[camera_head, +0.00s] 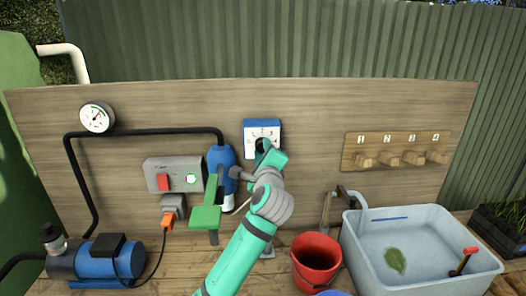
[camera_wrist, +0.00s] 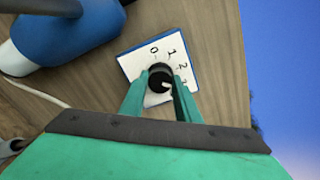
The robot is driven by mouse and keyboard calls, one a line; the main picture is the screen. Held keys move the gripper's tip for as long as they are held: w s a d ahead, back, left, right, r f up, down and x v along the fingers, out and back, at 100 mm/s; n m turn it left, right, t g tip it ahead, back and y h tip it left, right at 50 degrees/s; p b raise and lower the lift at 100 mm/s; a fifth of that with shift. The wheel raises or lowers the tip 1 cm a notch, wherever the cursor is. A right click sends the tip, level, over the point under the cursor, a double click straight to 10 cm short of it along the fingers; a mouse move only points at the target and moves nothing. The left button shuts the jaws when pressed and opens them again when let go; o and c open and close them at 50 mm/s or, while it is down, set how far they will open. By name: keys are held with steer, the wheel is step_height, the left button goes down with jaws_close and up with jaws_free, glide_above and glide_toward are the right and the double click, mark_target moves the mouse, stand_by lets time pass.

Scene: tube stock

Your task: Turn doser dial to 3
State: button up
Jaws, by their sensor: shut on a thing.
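The doser dial is a black knob (camera_wrist: 160,76) on a white plate with a blue edge, fixed to the wooden board. The plate (camera_head: 262,128) shows in the head view above my gripper (camera_head: 267,156), which hides part of the knob. In the wrist view, the two green fingers of my gripper (camera_wrist: 160,88) are shut on the knob, one on each side. The numerals 0, 1 and 2 are readable on the plate, and a further one is partly hidden by the right finger. A pale mark on the knob points right; its exact number is unclear.
A blue doser body (camera_head: 222,160) hangs just left of the dial. A grey switch box (camera_head: 173,175) is further left, and a green bracket (camera_head: 206,215) stands in front. A red bucket (camera_head: 317,262) and a grey sink (camera_head: 425,275) are at the lower right.

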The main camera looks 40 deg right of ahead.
steer(key=shift+f, duration=0.15)
steer(key=o, duration=1)
steer(key=shift+o, duration=0.2)
steer(key=v, duration=1)
steer(key=shift+s+a, duration=0.25)
steer(key=shift+s, duration=0.05)
